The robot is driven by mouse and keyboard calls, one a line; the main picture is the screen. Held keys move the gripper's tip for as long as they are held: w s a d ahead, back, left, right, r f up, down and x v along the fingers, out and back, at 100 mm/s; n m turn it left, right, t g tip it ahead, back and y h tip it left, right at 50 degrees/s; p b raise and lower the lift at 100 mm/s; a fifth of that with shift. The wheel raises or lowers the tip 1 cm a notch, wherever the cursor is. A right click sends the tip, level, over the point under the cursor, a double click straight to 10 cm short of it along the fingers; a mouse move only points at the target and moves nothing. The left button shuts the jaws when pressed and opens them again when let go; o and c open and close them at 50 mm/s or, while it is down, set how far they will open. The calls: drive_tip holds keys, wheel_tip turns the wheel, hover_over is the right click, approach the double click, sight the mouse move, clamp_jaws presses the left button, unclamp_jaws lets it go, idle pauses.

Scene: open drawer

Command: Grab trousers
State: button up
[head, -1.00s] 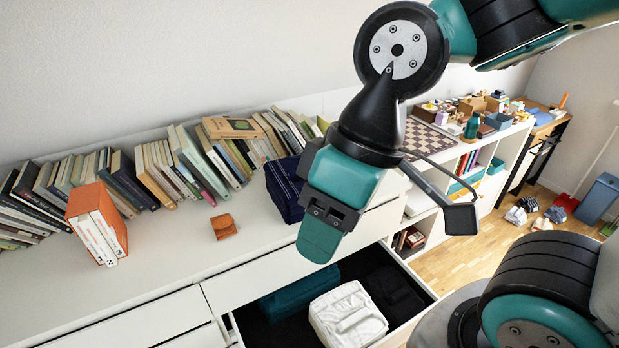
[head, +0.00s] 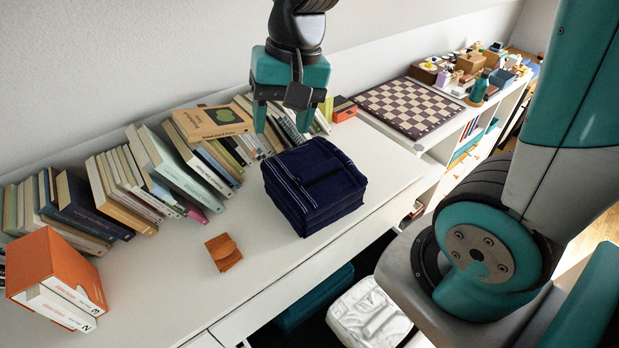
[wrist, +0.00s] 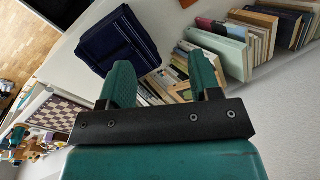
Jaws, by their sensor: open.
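The trousers appear to be the folded dark navy stack (head: 316,190) with pale stripes, lying on the white dresser top; they also show in the wrist view (wrist: 118,42), beyond the fingers and to the left. My gripper (head: 282,112) is open and empty. In the head view its fingers point down, above the trousers in the picture and in front of the leaning books. In the wrist view the gripper (wrist: 162,76) has both teal fingers spread, with books showing between them. It is apart from the trousers.
A row of leaning books (head: 180,170) runs along the wall. An orange box of books (head: 55,268) and a small orange-brown item (head: 223,252) stand on the dresser. Below, the open drawer holds white folded cloth (head: 368,315) and teal cloth (head: 312,300). A chessboard (head: 410,105) lies at right.

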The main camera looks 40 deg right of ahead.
drive_tip(key=w+d+f+m+h, duration=0.2)
drive_tip(key=w+d+f+m, duration=0.3)
drive_tip(key=w+d+m, duration=0.3)
drive_tip(key=m+p, duration=0.2)
drive_tip(key=m, duration=0.5)
hover_over(320, 167)
drive_tip(key=shift+g+h, duration=0.3)
wheel_tip(320, 167, down, 15)
drive_tip(key=shift+a, duration=0.15)
drive_tip(key=shift+f+p, duration=1.2)
drive_tip(key=shift+f, duration=1.8)
clamp_jaws()
drive_tip(key=shift+w, duration=0.1)
